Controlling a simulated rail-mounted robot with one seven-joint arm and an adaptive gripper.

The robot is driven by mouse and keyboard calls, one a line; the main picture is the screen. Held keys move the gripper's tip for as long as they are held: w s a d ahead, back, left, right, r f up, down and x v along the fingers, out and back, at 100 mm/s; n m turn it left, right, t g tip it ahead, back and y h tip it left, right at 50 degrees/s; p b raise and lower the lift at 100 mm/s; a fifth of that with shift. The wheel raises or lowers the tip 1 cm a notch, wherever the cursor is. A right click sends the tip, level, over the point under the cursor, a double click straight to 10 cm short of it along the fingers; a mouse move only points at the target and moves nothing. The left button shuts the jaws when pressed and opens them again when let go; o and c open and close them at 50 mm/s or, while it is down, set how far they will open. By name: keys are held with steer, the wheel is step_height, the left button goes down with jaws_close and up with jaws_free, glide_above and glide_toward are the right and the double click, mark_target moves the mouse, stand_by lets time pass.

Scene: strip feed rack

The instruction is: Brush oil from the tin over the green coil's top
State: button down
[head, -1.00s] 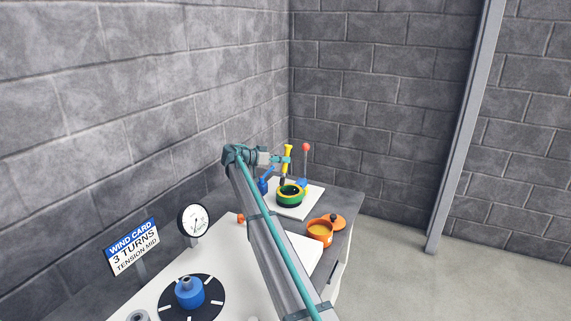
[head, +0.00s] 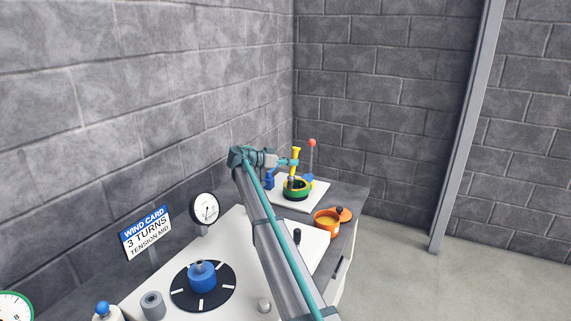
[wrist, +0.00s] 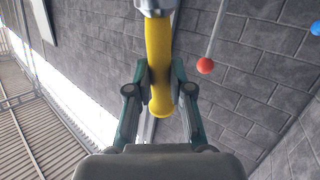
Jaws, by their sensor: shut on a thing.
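My gripper (head: 289,162) is shut on the yellow handle of the brush (head: 295,156). The wrist view shows the handle (wrist: 159,70) between both fingers, with a silver collar at the top of the picture; the bristles are out of that view. In the head view the brush stands roughly upright, its lower end at the green coil (head: 300,196). I cannot tell whether it touches the coil. The coil is a green and yellow ring on a white board. The orange tin (head: 322,225) stands in front and to the right, open, with yellowish oil inside.
A red-topped rod (head: 312,144) and blue parts stand by the coil. Nearer are a blue spool on a black disc (head: 203,292), a dial gauge (head: 205,208) and the wind card sign (head: 147,231).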

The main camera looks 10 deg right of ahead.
steer(key=shift+s+d+r, duration=0.1)
steer(key=shift+s+d, duration=0.2)
steer(key=shift+w+r+p, duration=0.1)
steer(key=shift+r+p, duration=0.25)
steer(key=shift+r, duration=3.6)
steer(key=shift+a, duration=0.1)
